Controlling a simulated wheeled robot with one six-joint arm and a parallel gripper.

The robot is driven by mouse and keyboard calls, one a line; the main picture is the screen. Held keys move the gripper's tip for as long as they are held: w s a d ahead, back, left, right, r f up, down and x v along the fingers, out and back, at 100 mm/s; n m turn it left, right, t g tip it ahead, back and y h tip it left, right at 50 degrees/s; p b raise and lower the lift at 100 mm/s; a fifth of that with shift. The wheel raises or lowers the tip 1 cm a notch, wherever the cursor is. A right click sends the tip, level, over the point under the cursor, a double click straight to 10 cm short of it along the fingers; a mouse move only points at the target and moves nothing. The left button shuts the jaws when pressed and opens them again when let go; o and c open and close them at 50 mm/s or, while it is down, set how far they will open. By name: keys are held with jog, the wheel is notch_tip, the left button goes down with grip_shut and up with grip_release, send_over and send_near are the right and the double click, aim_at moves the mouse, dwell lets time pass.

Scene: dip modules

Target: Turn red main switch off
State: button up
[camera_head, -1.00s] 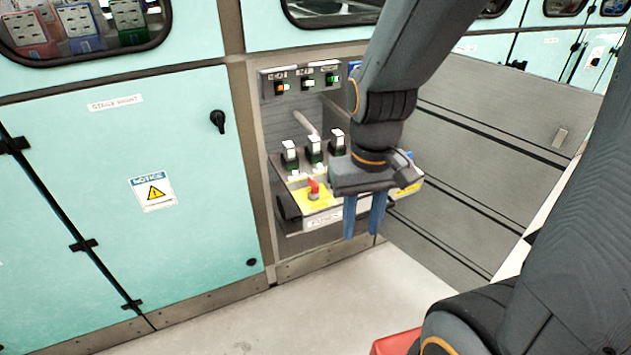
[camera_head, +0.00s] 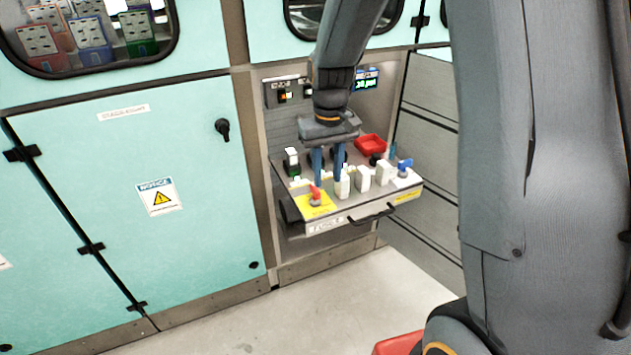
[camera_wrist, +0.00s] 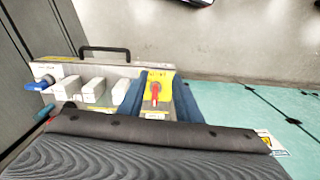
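The red main switch (camera_head: 314,192) is a small red handle on a yellow plate, at the front left corner of a grey pull-out panel (camera_head: 352,215). In the wrist view the red switch (camera_wrist: 155,93) shows between my two blue fingers, its handle pointing roughly along the picture's vertical. My gripper (camera_head: 328,181) is open, fingers apart, pointing down just behind and right of the switch in the head view. The gripper also shows in the wrist view (camera_wrist: 156,95). I see no contact with the switch, but its depth is hard to tell.
White blocks (camera_head: 363,178) stand right of my fingers, and a blue-handled switch (camera_head: 404,167) is at the panel's right. A black handle (camera_head: 372,214) crosses the panel's front. Teal cabinet doors (camera_head: 130,200) flank the left; the floor ahead is clear.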

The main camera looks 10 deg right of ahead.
jog(key=p, duration=0.1)
send_over(315, 188)
notch_tip(315, 188, down, 2)
jog(key=shift+s+f+n, duration=0.1)
jog(key=shift+f+n, duration=0.15)
jog(key=shift+n, duration=0.15)
jog(key=shift+w+f, duration=0.15)
jog(key=shift+w, duration=0.05)
jog(key=shift+f+p, duration=0.7)
jog(key=shift+f, duration=3.15)
grip_shut()
